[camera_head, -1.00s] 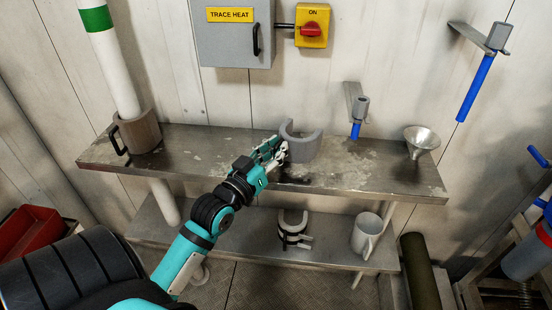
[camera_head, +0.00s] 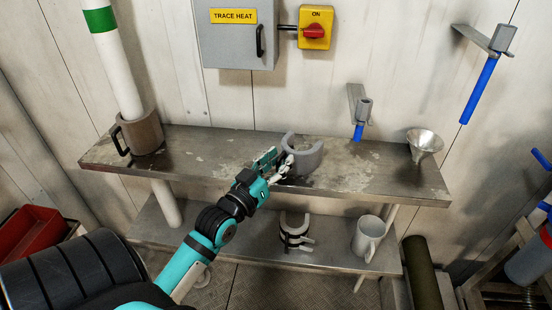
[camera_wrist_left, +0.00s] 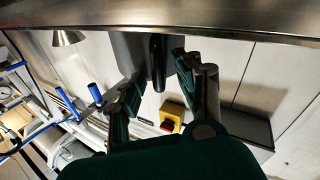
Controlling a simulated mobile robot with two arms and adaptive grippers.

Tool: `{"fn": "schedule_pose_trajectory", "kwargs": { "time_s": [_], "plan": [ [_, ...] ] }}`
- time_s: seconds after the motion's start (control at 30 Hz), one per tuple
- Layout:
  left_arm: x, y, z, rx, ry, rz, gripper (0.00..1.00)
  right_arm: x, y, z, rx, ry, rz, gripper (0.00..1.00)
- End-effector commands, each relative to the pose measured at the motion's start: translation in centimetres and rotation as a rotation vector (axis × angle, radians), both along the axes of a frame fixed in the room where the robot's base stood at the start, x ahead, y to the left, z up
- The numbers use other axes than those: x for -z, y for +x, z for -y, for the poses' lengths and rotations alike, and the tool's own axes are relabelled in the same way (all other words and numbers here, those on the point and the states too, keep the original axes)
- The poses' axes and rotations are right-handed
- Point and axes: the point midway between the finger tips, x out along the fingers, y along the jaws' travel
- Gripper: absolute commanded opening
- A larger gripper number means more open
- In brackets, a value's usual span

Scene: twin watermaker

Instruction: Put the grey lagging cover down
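The grey lagging cover (camera_head: 306,158), a thick C-shaped shell, stands upright on the upper steel shelf (camera_head: 215,160), right of its middle. My left gripper (camera_head: 278,161) is at the cover's left side with its fingers spread. In the left wrist view, the cover (camera_wrist_left: 131,52) shows near the shelf edge, and its dark handle (camera_wrist_left: 157,64) lies between the open fingers (camera_wrist_left: 158,80) with gaps on both sides. The cover's underside is hidden, but it looks seated on the shelf. My right gripper is not in view.
A brown cover (camera_head: 142,134) surrounds the white pipe (camera_head: 115,65) at left. A metal funnel (camera_head: 424,142) and a blue-handled valve (camera_head: 359,118) are to the right. The upper shelf's left middle is clear.

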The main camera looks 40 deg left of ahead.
Motion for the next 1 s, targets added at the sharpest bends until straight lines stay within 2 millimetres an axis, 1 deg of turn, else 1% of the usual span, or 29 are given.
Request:
{"fn": "schedule_pose_trajectory", "kwargs": {
  "time_s": [0.03,0.07,0.17,0.27,0.4,0.6,0.7,0.8,1.0],
  "plan": [
    [-0.3,0.0,0.0,0.0,0.0,0.001,0.35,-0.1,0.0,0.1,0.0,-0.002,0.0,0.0],
    [-0.1,-0.2,0.0,0.0,0.0,0.0,0.35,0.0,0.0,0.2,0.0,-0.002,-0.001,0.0],
    [0.2,-1.3,0.1,0.0,0.0,-0.003,0.35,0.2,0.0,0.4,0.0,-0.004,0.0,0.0],
    [0.4,-3.2,0.2,0.0,0.001,-0.004,0.35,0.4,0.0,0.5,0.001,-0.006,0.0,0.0],
    [0.7,-6.4,0.5,0.001,0.001,-0.007,0.35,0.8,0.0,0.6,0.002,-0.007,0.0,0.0],
    [1.0,-9.9,0.7,0.0,0.0,-0.005,0.35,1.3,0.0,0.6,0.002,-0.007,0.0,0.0],
    [0.9,-11.0,0.7,0.0,0.0,-0.002,0.35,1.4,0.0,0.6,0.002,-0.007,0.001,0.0],
    [0.9,-11.7,0.8,0.0,0.001,-0.001,0.35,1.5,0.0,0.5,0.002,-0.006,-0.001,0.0],
    [0.8,-11.9,0.8,0.0,0.0,0.001,0.35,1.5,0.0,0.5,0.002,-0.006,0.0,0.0]
  ]
}}
